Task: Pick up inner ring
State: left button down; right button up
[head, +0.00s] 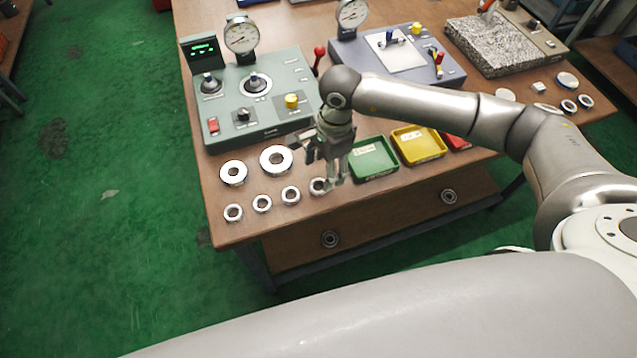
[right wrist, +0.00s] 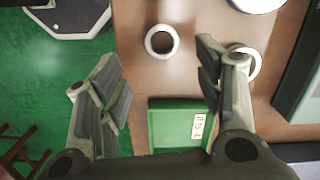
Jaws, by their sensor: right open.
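Several small shiny metal rings stand in a row at the front left of the table in the head view, among them one ring (head: 290,201) left of my right gripper. Which one is the inner ring, I cannot tell. My right gripper (head: 335,184) is open, pointing down, and partly covers the rightmost small ring (head: 312,187). In the right wrist view, a ring (right wrist: 149,45) lies on the table, beyond the open, empty fingers (right wrist: 165,85). Another ring (right wrist: 256,64) is partly hidden behind the right-hand finger. My left gripper is not in view.
A green tray (head: 374,172), a yellow tray (head: 418,158) and a red tray stand right of the gripper. A green-grey gauge machine (head: 270,118) stands behind.

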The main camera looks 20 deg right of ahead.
aim_at(318, 189)
jog(key=f+p, duration=0.1)
jog(key=f, duration=0.1)
jog(key=a+f+p, duration=0.1)
jog(key=f, duration=0.2)
jog(key=shift+a+f, duration=0.1)
jog(key=shift+f, duration=0.4)
jog(key=c, duration=1.1)
jog(key=shift+w+r, duration=0.1)
